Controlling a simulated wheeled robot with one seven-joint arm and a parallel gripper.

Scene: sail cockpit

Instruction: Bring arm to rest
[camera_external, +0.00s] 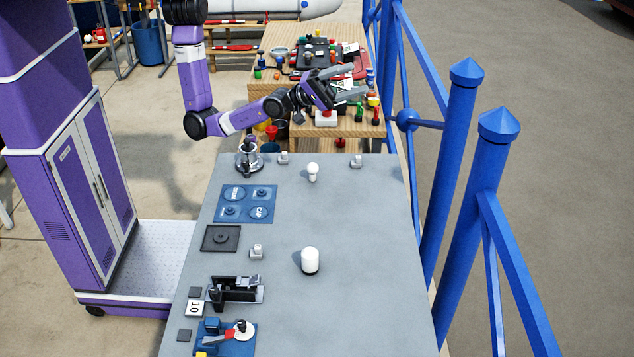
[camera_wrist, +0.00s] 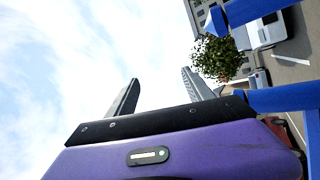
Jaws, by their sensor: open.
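My gripper (camera_external: 350,83) is raised at the far end of the grey table, in front of the cluttered wooden bench in the picture. Its two fingers are spread apart and nothing is between them. In the wrist view the open fingers (camera_wrist: 160,95) point up towards sky, a tree and a building. My purple arm bends down from its column and then reaches right to the gripper. Whether the gripper touches anything on the bench cannot be told, but it appears to be in the air.
The grey table (camera_external: 360,220) holds a white-topped cylinder (camera_external: 310,260), a small white knob (camera_external: 313,171), a blue panel (camera_external: 247,204) and a black clamp-like fixture (camera_external: 236,291). The wooden bench (camera_external: 275,92) is crowded. Blue railing posts (camera_external: 480,200) stand close on the right. The table's right half is mostly clear.

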